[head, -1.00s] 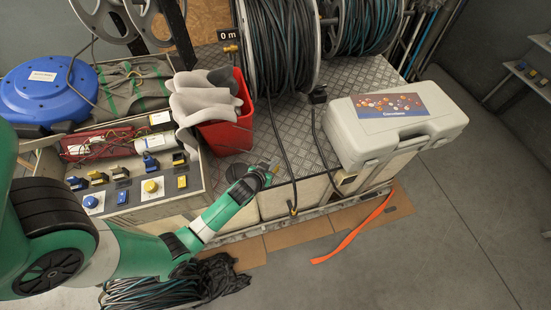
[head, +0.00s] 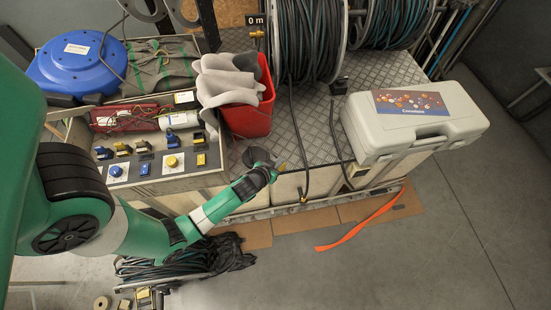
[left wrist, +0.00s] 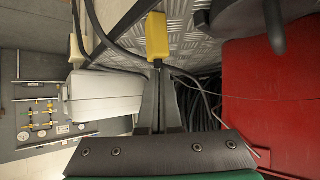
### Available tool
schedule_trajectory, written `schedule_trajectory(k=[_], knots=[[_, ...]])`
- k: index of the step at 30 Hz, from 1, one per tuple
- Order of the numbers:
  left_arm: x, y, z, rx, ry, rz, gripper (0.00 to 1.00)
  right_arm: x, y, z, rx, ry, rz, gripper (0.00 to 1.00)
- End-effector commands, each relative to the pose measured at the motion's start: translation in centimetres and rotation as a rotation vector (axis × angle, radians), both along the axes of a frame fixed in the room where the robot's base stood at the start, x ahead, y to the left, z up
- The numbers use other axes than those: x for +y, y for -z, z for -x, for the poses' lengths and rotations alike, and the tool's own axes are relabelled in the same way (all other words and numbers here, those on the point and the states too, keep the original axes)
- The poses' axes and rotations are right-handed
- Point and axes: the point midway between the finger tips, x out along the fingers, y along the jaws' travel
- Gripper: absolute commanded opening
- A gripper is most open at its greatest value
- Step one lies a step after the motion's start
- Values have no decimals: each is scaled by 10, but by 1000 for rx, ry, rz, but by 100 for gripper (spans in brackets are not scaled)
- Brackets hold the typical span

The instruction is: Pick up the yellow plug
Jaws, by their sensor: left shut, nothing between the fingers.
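My left gripper (head: 274,170) reaches in from the left over the front edge of the metal deck, just below the red bucket. Its fingers (left wrist: 158,100) are shut with nothing between them. In the left wrist view a yellow block, which looks like the yellow plug (left wrist: 157,35), shows right at the fingertips. I cannot tell whether the tips touch it or it lies just beyond them. In the head view only a small yellow spot (head: 282,166) shows at the tips. My right gripper is not in view.
A red bucket (head: 248,122) with grey gloves stands behind the gripper. A black cable (head: 303,150) hangs over the deck edge to its right. A grey case (head: 370,135) stands further right. A socket panel (head: 128,172) is at left.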

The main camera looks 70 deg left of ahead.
Motion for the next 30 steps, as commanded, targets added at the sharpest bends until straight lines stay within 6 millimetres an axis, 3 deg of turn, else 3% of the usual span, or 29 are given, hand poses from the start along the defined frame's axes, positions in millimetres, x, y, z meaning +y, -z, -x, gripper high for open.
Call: schedule_trajectory(k=[1, 15, 22, 30], knots=[[-1, -8, 0, 5, 1, 3, 0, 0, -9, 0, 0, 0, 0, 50], [-66, -2, 81, 4, 8, 1, 0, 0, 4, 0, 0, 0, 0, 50], [-75, -5, 93, 0, 3, 0, 0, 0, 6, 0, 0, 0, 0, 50], [-75, -5, 93, 0, 1, 0, 45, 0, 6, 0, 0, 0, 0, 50]])
